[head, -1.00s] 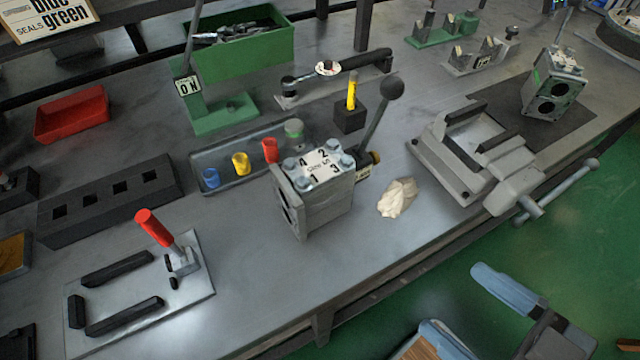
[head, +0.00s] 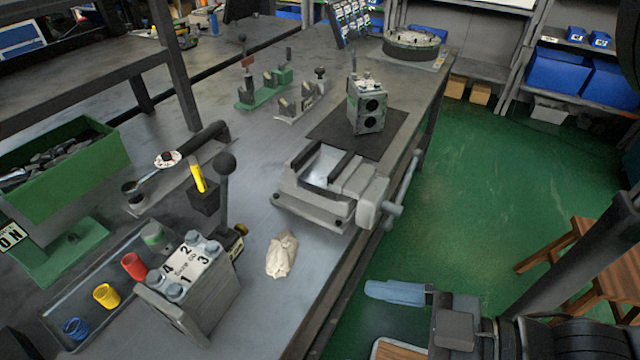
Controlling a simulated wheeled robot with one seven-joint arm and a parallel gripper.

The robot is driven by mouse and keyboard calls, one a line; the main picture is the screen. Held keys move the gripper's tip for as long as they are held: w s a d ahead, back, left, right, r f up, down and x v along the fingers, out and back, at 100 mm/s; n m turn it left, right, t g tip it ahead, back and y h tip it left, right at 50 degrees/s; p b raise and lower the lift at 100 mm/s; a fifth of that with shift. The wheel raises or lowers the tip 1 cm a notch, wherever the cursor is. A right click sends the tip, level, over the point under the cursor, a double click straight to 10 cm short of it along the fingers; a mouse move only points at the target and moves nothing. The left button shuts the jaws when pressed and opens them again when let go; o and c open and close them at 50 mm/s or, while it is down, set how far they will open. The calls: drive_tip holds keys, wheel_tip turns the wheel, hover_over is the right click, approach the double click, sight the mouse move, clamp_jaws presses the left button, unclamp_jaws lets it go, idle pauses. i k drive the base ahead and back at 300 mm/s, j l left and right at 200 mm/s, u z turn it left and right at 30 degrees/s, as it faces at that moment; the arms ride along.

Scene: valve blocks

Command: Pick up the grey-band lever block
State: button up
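Two grey valve blocks with levers are in the head view. The nearer block (head: 188,291) stands on the bench at lower left, with a numbered white top plate, bolts at its corners and a black ball-topped lever (head: 225,182) rising behind it. The farther block (head: 368,107) stands upright on a dark mat, with two round dark ports facing me and a thin lever on top. I cannot make out a grey band on either. My gripper (head: 397,292), with pale blue fingers, is over the green floor at lower right, apart from both blocks. Its finger gap cannot be made out.
A grey vise (head: 335,185) stands between the blocks, its handle over the bench edge. A crumpled cloth (head: 282,255) lies beside the nearer block. A tray (head: 62,318) of coloured cups and a green bin (head: 62,165) are at left. Wooden stools (head: 590,255) stand at right.

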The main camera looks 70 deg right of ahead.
sight(211, 285)
drive_tip(key=j+z, duration=0.15)
drive_tip(key=z, duration=0.35)
drive_tip(key=k+j+z, duration=0.1)
drive_tip(key=z, duration=0.4)
drive_tip(key=k+j+z, duration=0.15)
drive_tip(key=z, duration=0.3)
drive_tip(key=k+j, duration=0.3)
drive_tip(key=k, duration=0.15)
drive_tip(key=k+j, duration=0.35)
drive_tip(key=k+z, duration=0.05)
drive_tip(key=k, duration=0.05)
